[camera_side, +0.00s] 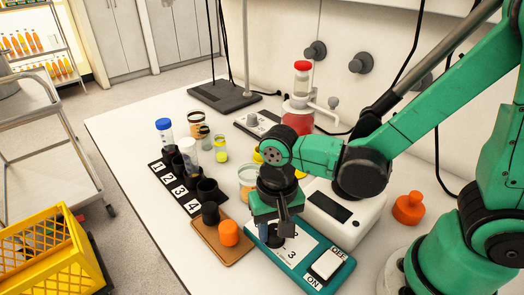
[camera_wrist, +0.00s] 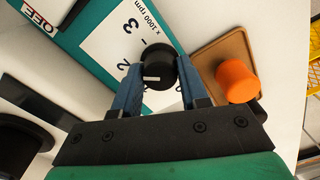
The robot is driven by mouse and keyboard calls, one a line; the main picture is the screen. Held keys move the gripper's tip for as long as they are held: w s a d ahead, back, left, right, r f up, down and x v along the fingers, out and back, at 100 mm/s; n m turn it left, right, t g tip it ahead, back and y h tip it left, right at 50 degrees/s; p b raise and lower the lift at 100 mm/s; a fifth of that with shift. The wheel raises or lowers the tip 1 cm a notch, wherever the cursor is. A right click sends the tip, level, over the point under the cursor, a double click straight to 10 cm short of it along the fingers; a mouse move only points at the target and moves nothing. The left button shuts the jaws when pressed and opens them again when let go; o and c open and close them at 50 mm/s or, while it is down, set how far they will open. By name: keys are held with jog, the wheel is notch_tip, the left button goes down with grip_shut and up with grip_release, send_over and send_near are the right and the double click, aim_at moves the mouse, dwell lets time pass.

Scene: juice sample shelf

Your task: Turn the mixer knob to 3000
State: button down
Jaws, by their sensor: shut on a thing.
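The mixer is a teal box (camera_side: 307,281) under my gripper (camera_side: 273,238) in the side view. It has a white dial plate marked 2 and 3 and "x 1000 rpm". In the wrist view, the round black mixer knob (camera_wrist: 158,66) sits between the two blue fingers of my gripper (camera_wrist: 156,78), which are shut on its sides. A short white pointer line shows on the knob and lies nearly level in the picture, toward its lower left. The 3 is above the knob, the 2 to its left. The gripper mostly hides the knob in the side view.
A white ON/OFF rocker switch (camera_side: 327,264) is on the mixer's near end. A brown tray (camera_side: 207,238) with an orange cap (camera_side: 228,233) stands close to the left. A numbered black rack (camera_side: 172,187) holds tubes farther left. A white device (camera_side: 343,212) stands behind the mixer.

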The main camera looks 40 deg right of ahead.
aim_at(275, 229)
jog(key=m, duration=0.5)
jog(key=shift+m, duration=2.6)
jog(key=shift+c, duration=2.3)
grip_release()
jog(key=shift+r, duration=2.85)
jog(key=shift+f, duration=0.15)
